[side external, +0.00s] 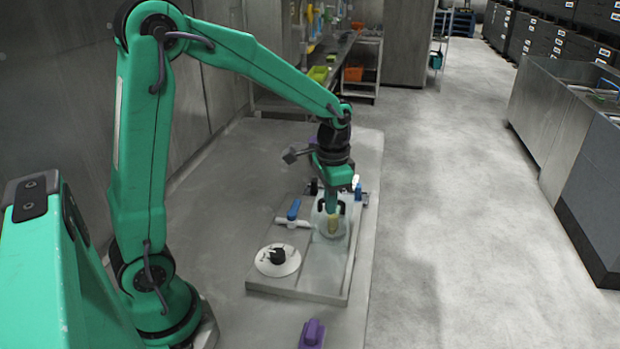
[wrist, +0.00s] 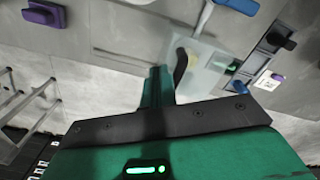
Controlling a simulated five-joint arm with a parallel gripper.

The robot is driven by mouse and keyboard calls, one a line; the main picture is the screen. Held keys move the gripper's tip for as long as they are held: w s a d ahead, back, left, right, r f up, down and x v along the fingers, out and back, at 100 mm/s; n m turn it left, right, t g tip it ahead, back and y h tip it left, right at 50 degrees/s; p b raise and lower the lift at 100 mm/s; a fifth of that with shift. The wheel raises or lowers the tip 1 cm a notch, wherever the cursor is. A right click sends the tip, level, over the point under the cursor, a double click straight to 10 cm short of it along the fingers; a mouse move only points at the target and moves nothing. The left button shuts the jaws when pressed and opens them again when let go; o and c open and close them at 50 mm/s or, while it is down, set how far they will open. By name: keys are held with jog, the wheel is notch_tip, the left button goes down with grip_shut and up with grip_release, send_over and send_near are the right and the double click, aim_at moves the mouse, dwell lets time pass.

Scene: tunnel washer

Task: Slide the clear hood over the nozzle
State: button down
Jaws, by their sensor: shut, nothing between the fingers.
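The clear hood (side external: 319,226) stands on the grey board in the side view, with a pale yellow piece (side external: 333,224) showing through it. That piece may be the nozzle; I cannot tell how far the hood covers it. My gripper (side external: 332,207) points down at the top of the hood, shut and empty. In the wrist view the hood (wrist: 207,68) is a see-through patch just beyond my gripper (wrist: 158,82). A dark curved piece, perhaps its handle (wrist: 181,65), is beside the fingers. Contact cannot be made out.
The board (side external: 300,292) carries a white disc with a black knob (side external: 278,257) and a blue-handled lever (side external: 293,209). A purple block (side external: 312,333) lies in front, on bare table. Small parts stand at the board's far end.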

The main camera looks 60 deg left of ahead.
jog(key=shift+w+a, duration=0.35)
notch_tip(320, 180, up, 6)
jog(key=shift+s+d, duration=0.35)
dwell(0.6)
jog(key=shift+r, duration=0.1)
jog(key=s+d+r+n+t, duration=0.1)
jog(key=s+r+t, duration=0.1)
jog(key=s, duration=0.6)
jog(key=s+d+r+n+t, duration=0.1)
jog(key=s+r+n+t, duration=0.1)
jog(key=s, duration=0.5)
jog(key=shift+s+d+r+t, duration=0.4)
jog(key=shift+r+t, duration=0.05)
jog(key=shift+t, duration=0.35)
dwell(1.0)
